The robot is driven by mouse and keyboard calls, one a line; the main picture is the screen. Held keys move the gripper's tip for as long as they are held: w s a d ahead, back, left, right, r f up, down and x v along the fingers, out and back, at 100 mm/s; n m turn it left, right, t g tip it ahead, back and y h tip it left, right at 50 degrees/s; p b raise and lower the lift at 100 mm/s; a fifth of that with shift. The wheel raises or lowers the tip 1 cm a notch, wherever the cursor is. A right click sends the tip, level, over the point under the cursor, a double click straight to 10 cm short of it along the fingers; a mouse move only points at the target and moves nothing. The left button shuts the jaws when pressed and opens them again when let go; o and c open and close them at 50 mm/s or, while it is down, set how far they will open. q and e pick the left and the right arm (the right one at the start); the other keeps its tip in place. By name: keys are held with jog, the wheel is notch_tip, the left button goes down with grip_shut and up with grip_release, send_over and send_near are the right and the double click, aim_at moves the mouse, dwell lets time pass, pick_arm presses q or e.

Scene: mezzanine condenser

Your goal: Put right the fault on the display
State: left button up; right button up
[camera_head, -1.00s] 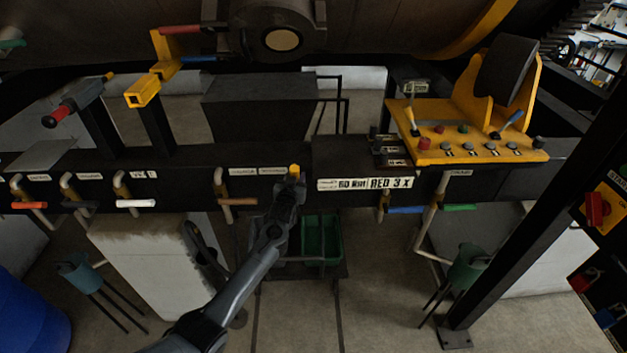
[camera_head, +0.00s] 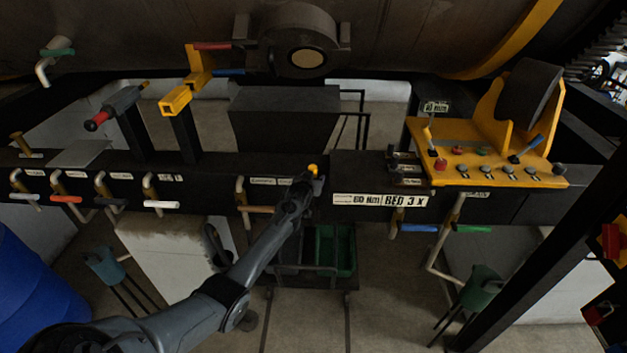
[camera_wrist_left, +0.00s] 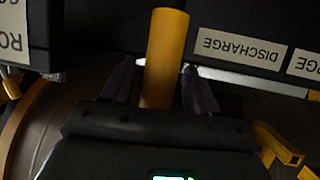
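My left gripper (camera_head: 308,178) is in front of the black beam (camera_head: 90,160), right of centre. A yellow cylinder (camera_head: 313,168) shows at its tip. In the left wrist view the cylinder (camera_wrist_left: 166,50) stands between the two fingers, which appear closed on its near end; its far end is clear of them. A "DISCHARGE" label (camera_wrist_left: 240,48) is beside it. A yellow console (camera_head: 470,160) with small levers and knobs carries a dark block (camera_head: 530,92); no readable display face shows. White plates on the beam read about "60 Nm" (camera_head: 362,199) and "BED 3 X" (camera_head: 405,200). My right gripper is out of view.
Bent-pipe levers with coloured grips line the beam, including white (camera_head: 162,204), red (camera_head: 66,199), blue (camera_head: 420,228) and green (camera_head: 473,228). A green crate (camera_head: 335,250) sits below. A dark diagonal post (camera_head: 540,260) stands right; a blue barrel (camera_head: 35,300) stands left.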

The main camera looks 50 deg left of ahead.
pick_arm(q)
jog(key=shift+s+d+r, duration=0.1)
jog(key=shift+d, duration=0.05)
jog(key=shift+s+d+r, duration=0.2)
jog(key=shift+s+d, duration=0.1)
jog(key=shift+s, duration=0.05)
jog(key=v, duration=0.9)
jog(key=shift+s+d, duration=0.15)
jog(key=shift+s, duration=0.1)
